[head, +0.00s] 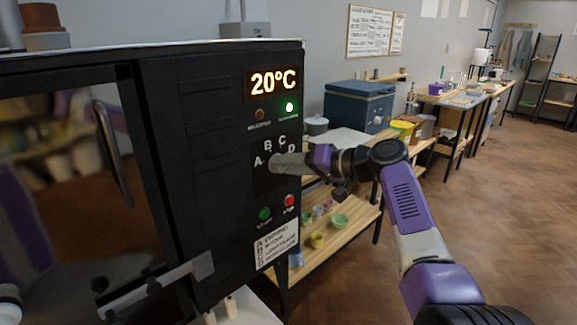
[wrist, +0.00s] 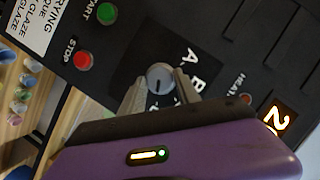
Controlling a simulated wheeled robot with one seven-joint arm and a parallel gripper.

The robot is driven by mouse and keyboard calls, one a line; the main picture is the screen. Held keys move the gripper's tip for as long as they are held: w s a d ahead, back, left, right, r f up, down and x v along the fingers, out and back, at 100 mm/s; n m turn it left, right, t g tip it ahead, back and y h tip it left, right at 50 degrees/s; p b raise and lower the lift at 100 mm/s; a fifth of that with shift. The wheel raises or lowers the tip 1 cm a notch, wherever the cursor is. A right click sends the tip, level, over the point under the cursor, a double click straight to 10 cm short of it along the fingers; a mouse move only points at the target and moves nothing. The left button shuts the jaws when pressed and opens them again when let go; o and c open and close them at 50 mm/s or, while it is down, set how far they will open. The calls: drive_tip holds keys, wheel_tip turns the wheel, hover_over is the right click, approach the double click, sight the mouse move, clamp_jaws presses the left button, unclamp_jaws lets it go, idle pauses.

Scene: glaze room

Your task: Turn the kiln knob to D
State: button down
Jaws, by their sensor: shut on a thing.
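The kiln (head: 205,110) stands at the left of the head view, with its control panel facing me. The round grey kiln knob (wrist: 160,76) shows in the wrist view, between the two fingertips of my gripper (wrist: 160,84). My gripper is shut on the knob. Letters A, B, C and D arc around the knob, with D (head: 291,149) at the right. I cannot tell for sure which letter the knob's mark points to.
The display (head: 272,83) reads 20°C and a green lamp (head: 290,107) is lit. Green (head: 265,214) and red (head: 289,200) buttons sit below the knob. A wooden shelf (head: 335,235) with small bowls stands right of the kiln. The floor (head: 500,210) at right is clear.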

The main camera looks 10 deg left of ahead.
drive_tip(key=shift+f, duration=0.2)
drive_tip(key=c, duration=0.9)
unclamp_jaws()
drive_tip(key=shift+r, duration=0.1)
drive_tip(key=shift+d, duration=0.1)
drive_tip(key=v, duration=0.7)
drive_tip(key=shift+s+d+r, duration=0.1)
drive_tip(key=shift+s+d, duration=0.1)
